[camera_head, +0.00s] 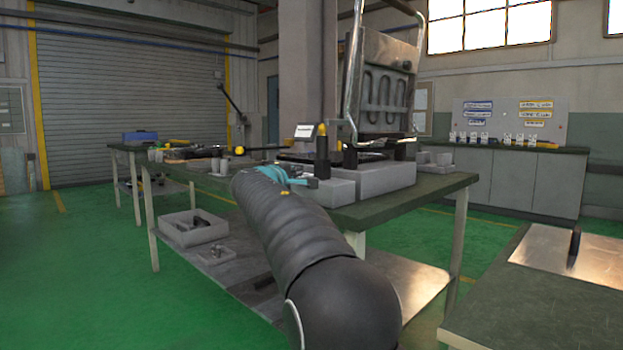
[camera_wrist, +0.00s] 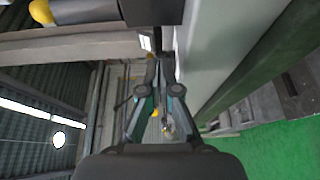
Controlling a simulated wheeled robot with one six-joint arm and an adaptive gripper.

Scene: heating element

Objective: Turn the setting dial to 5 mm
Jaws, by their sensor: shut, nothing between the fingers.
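My dark arm reaches across the head view to the workbench. The teal and grey linkage of my gripper (camera_head: 285,177) shows beside the grey base of the bench machine (camera_head: 385,182). In the wrist view my gripper (camera_wrist: 157,62) has its fingertips together, with nothing seen between them. The machine has an upright metal panel (camera_head: 385,85) with a looped element. A black post with a yellow tip (camera_head: 322,150) stands at its front. A yellow-ended dark part (camera_wrist: 42,10) shows in the wrist view. I cannot make out the setting dial or its marks in either view.
The green-topped bench (camera_head: 400,205) holds tools and cups. A grey bin (camera_head: 192,228) sits on its lower shelf. Another table with a metal plate (camera_head: 565,265) stands at the right front. Green floor (camera_head: 70,270) is open at the left.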

